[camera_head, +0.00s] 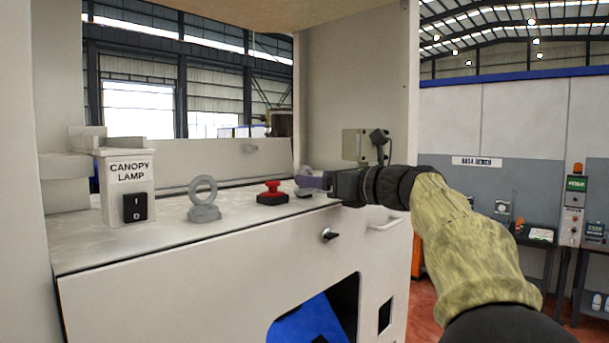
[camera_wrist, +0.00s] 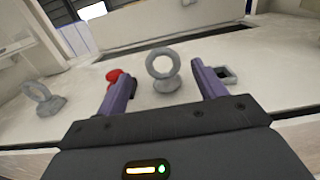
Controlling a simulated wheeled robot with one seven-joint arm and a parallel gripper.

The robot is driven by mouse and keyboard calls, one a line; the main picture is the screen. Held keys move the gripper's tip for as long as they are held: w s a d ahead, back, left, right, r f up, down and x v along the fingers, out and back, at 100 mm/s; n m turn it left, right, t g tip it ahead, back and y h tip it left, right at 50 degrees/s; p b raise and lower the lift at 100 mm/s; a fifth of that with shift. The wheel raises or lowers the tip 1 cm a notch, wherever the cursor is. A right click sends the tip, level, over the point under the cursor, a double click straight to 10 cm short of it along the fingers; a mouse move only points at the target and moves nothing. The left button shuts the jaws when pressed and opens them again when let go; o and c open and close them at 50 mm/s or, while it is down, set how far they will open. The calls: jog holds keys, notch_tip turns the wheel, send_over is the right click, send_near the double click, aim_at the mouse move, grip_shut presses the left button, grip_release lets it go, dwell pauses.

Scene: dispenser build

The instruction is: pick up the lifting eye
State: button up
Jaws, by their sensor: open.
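Two similar grey lifting eyes, each an upright ring on a round base, stand on the white counter. One (camera_wrist: 166,84) is near the middle of the wrist view, in line with the gap between my fingers and seemingly just beyond the tips.
A red push button (camera_head: 272,187) sits between the two eyes, partly behind my left finger in the wrist view. A small square-framed part (camera_wrist: 231,75) lies beside my right finger. A canopy lamp switch box (camera_head: 128,190) stands at the left. A low ledge (camera_head: 215,157) runs behind.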

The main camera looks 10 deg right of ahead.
jog(key=shift+x, duration=0.95)
jog(key=shift+s+d, duration=0.1)
jog(key=shift+w+a+r+p, duration=0.2)
jog(key=shift+w+a+p, duration=0.15)
jog(key=shift+w+p, duration=0.35)
jog(key=p+x, duration=0.2)
jog(key=shift+w+a+p, duration=0.2)
jog(key=shift+w+p, duration=0.05)
jog(key=shift+p, duration=0.1)
jog(key=shift+w+a+f, duration=0.2)
jog(key=shift+w+a, duration=0.15)
jog(key=shift+w, duration=0.15)
jog(key=shift+s, duration=0.1)
